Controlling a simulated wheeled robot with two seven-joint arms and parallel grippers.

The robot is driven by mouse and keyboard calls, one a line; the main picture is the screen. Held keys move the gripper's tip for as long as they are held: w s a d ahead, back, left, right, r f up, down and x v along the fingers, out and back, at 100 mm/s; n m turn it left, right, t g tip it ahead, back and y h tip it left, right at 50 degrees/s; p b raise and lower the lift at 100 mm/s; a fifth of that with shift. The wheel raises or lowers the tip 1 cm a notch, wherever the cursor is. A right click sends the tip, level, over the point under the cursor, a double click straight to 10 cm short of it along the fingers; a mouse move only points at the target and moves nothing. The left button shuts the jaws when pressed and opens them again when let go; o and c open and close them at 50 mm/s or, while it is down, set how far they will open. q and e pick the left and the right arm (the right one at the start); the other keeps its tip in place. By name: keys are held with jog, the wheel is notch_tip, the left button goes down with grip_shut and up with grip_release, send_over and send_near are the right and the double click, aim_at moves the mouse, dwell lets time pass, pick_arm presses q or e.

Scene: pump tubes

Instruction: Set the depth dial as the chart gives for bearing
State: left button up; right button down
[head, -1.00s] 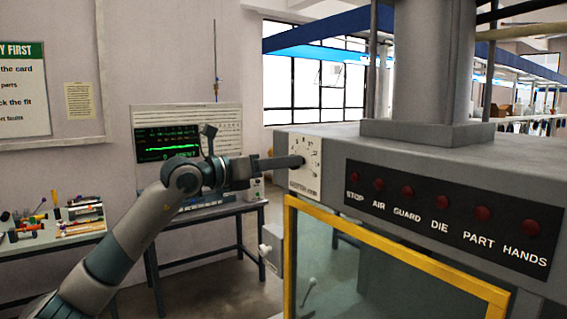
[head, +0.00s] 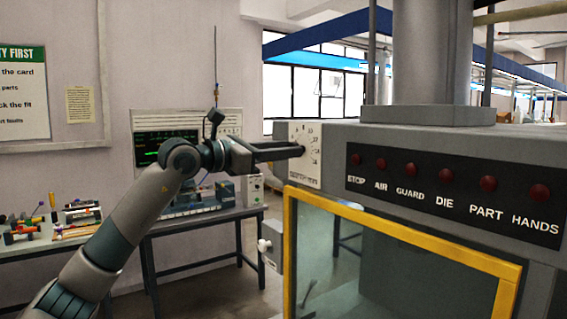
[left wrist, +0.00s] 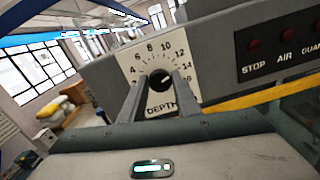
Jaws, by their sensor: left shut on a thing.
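The plate (head: 304,170) is on the left end of the grey press front in the head view. My left gripper (head: 299,150) reaches it from the left and is shut on the knob, one finger on each side in the left wrist view (left wrist: 159,95). A pale mark on the knob seems to point to the lower right; its exact reading is unclear. A small yellow sheet (head: 80,104) hangs on the wall, its text too small to read.
A dark panel with red lamps (head: 445,174) is right of the dial. A yellow-framed guard (head: 400,232) lies below. A bench with a green-screened instrument (head: 166,146) stands behind my arm. A table with small parts (head: 60,250) is at the left.

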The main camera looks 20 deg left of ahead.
pick_arm(q)
jog(key=shift+m+b, duration=1.15)
jog(key=shift+m, duration=0.65)
jog(key=o, duration=1)
jog(key=shift+s, duration=0.15)
